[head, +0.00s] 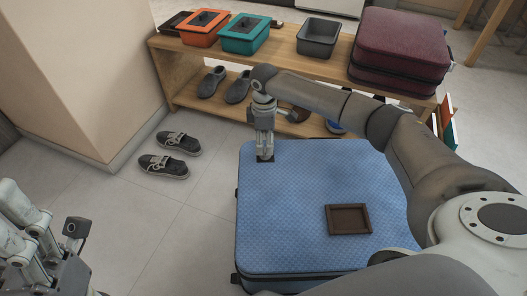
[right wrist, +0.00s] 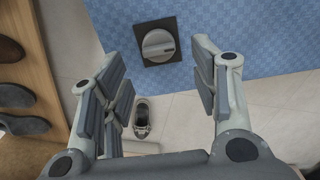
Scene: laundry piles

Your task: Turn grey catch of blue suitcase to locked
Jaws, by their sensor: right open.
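The blue suitcase (head: 300,205) lies flat on the floor in the head view. Its grey catch (right wrist: 158,45) shows in the right wrist view as a round grey knob with a raised bar, on a black square plate. The bar lies nearly level in that picture. In the head view the plate is at the suitcase's far left corner, mostly hidden by my right gripper (head: 265,151). My right gripper is open, pointing down over the catch, and the catch appears between and beyond its fingers (right wrist: 155,66). My left gripper (head: 48,232) is at the lower left, away from the suitcase, partly cut off.
A small brown tray (head: 329,221) lies on the suitcase. Behind stands a wooden bench (head: 215,58) with an orange box (head: 201,36), a teal box (head: 244,42), a grey bin (head: 319,47) and a maroon suitcase (head: 400,45). Shoes (head: 164,166) are on clear floor at left.

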